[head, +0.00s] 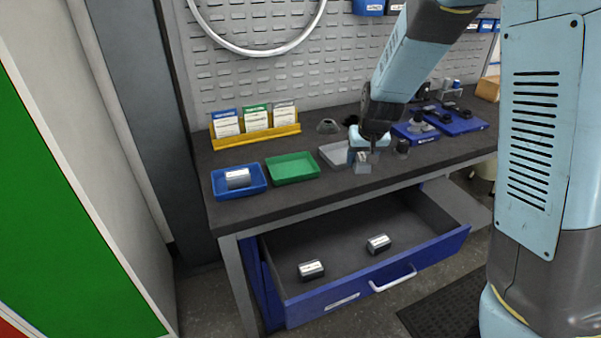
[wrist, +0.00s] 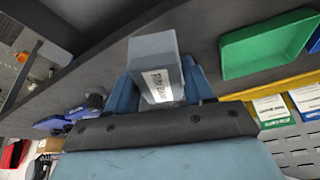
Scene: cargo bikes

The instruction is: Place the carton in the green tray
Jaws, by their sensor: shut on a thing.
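A grey carton (wrist: 152,60) with a white label fills the middle of the wrist view. My gripper (wrist: 160,88) is shut on it, one finger on each side. In the head view my gripper (head: 365,152) points down over the bench and the carton (head: 362,166) shows below it, right of the grey tray. I cannot tell if the carton touches the bench. The green tray (head: 292,167) lies to the left on the bench and looks empty; it also shows in the wrist view (wrist: 232,70).
A blue tray (head: 219,191) holding a light box stands left of the green tray. A grey tray (head: 334,153) lies between the green tray and my gripper. A yellow card rack (head: 255,137) stands behind. Below, an open blue drawer (head: 432,257) holds two small boxes.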

